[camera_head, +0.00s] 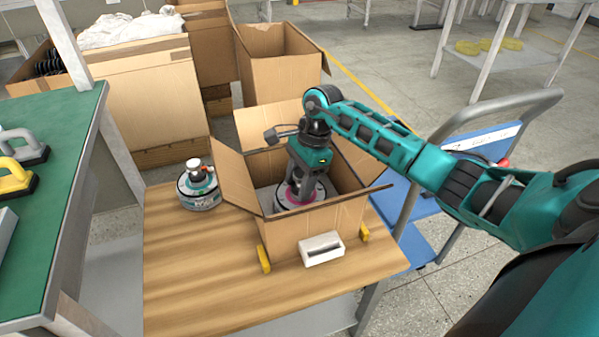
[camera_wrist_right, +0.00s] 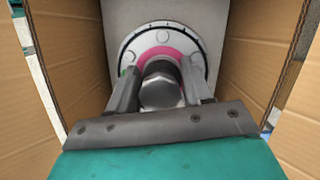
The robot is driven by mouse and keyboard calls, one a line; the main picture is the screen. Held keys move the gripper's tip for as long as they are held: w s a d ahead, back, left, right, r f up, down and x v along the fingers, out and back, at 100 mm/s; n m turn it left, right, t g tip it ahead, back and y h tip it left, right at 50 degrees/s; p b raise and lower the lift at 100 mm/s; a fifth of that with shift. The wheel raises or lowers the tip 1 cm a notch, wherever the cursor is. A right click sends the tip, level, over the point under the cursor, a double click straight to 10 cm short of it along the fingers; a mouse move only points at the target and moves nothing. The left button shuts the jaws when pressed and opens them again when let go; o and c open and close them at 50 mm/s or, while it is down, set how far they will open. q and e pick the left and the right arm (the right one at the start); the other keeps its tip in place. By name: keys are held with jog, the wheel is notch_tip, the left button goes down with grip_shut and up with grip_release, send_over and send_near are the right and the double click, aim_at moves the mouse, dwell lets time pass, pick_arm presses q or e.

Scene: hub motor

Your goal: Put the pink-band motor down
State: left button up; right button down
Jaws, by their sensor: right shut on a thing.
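The pink-band motor (camera_head: 299,192) is inside the open cardboard box (camera_head: 310,223) on the wooden table. It is a round grey-white hub with a pink ring, and it also shows in the right wrist view (camera_wrist_right: 188,54). My right gripper (camera_head: 298,190) reaches down into the box from above. In the right wrist view its two fingers (camera_wrist_right: 162,92) are shut on the motor's central shaft. The motor's underside is hidden, so I cannot tell whether it touches the box floor. My left gripper is not in view.
A second motor (camera_head: 198,187) stands on the table left of the box. Yellow blocks (camera_head: 264,259) and a white block (camera_head: 321,248) lie by the box front. Open flaps surround the box. The table's front left is clear.

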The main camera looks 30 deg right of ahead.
jog(key=shift+w+f, duration=0.1)
jog(key=shift+f, duration=0.4)
jog(key=shift+f, duration=0.2)
jog(key=shift+c, duration=2.4)
grip_release()
jog(key=shift+r, duration=0.15)
jog(key=p+v, duration=0.2)
jog(key=v, duration=1)
